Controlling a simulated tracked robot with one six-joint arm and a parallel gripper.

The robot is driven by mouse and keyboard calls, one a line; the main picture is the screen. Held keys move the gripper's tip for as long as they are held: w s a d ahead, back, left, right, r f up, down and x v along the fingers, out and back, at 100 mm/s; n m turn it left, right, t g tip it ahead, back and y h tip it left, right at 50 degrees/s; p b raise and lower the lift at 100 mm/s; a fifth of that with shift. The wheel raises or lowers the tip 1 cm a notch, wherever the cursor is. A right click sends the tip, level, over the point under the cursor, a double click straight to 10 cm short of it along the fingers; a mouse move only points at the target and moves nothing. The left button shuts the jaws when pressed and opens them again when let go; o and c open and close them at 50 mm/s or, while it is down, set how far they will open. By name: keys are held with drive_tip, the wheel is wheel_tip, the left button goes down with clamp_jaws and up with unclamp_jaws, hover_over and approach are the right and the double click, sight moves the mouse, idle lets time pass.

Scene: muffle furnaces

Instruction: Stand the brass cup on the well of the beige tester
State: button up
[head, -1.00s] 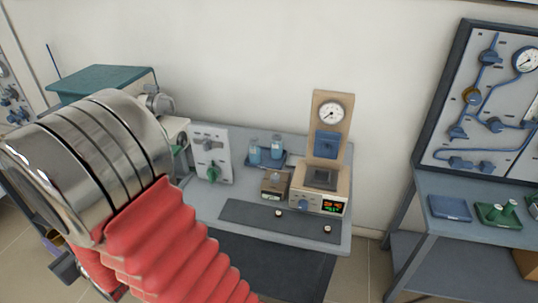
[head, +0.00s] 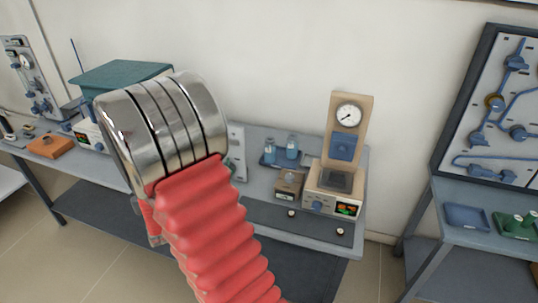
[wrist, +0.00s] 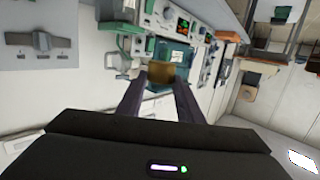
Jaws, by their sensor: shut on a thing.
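The beige tester (head: 336,203) stands on the grey bench in the head view, with a dark square well (head: 337,180) on top. A tall back column with a round gauge rises behind the well, and the front has a lit display and a blue knob. In the wrist view my gripper (wrist: 160,80) is shut on the brass cup (wrist: 162,75), which shows as a small brown-gold shape between the fingertips. In the head view my gripper and the cup are hidden behind my arm. I cannot tell the cup's tilt or its distance from the tester.
A small brown box (head: 288,186) stands just left of the tester. A dark mat (head: 280,215) with small pale discs lies in front. Another bench (head: 490,225) with a blue tray and a piped panel stands to the right.

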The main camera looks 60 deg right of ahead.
sight(331, 183)
drive_tip(key=s+d+m+g+h, duration=0.2)
drive_tip(key=s+d, duration=0.2)
drive_tip(key=d, duration=0.4)
drive_tip(key=s+d+m+g+h, duration=0.2)
drive_tip(key=s+d+m+h, duration=0.15)
drive_tip(key=d, duration=0.45)
drive_tip(key=s+d+m+g+h, duration=0.1)
drive_tip(key=s+d+m+g, duration=0.2)
drive_tip(key=s+d, duration=0.6)
drive_tip(key=s+d+m+g+h, duration=0.1)
drive_tip(key=s+d+m+g, duration=0.2)
drive_tip(key=s+d+g, duration=0.4)
drive_tip(key=s+d, duration=0.2)
drive_tip(key=s, duration=0.4)
drive_tip(key=shift+s+f, duration=0.2)
drive_tip(key=shift+f, duration=0.15)
drive_tip(key=s+d+m+g, duration=0.1)
drive_tip(key=s+g, duration=0.1)
drive_tip(key=s, duration=0.2)
drive_tip(key=s+d+m+g, duration=0.1)
drive_tip(key=s+d+m, duration=0.1)
drive_tip(key=s, duration=0.3)
drive_tip(key=s+d+f+m+g, duration=0.1)
drive_tip(key=s+g, duration=0.1)
drive_tip(key=s, duration=0.3)
drive_tip(key=shift+s+d+m+g+y, duration=0.25)
drive_tip(key=shift+g, duration=0.05)
clamp_jaws()
drive_tip(key=shift+f, duration=0.15)
drive_tip(key=shift+f, duration=3.35)
